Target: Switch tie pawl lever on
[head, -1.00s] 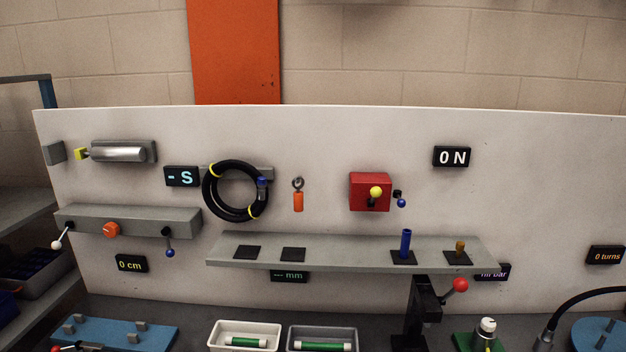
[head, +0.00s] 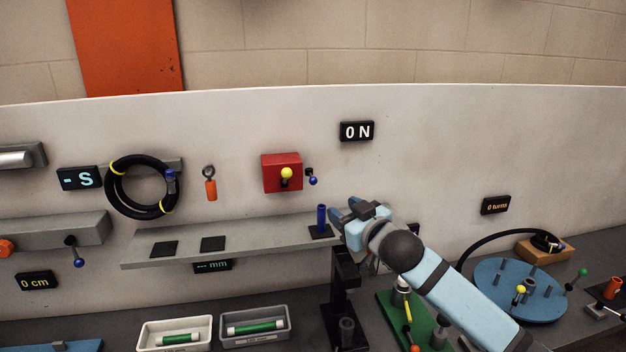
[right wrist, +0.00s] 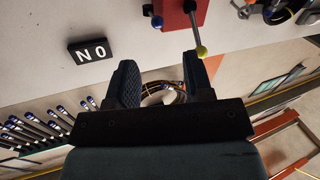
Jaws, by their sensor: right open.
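A red box (head: 282,172) is fixed to the white panel. It carries a lever with a yellow ball (head: 287,173) on its front and a smaller lever with a blue ball (head: 313,181) at its right side. No label tells which one is the tie pawl lever. My right gripper (head: 345,211) is in front of the panel, below and right of the red box, apart from both levers. In the right wrist view my right gripper (right wrist: 158,65) is open and empty, and the yellow ball (right wrist: 201,51) appears close to one fingertip. My left gripper is out of view.
A "0 N" display (head: 357,132) is above right of the box. A grey shelf (head: 190,241) with a blue peg (head: 321,219) lies below. A black hose coil (head: 140,187) and an orange-handled hook (head: 211,188) hang to the left.

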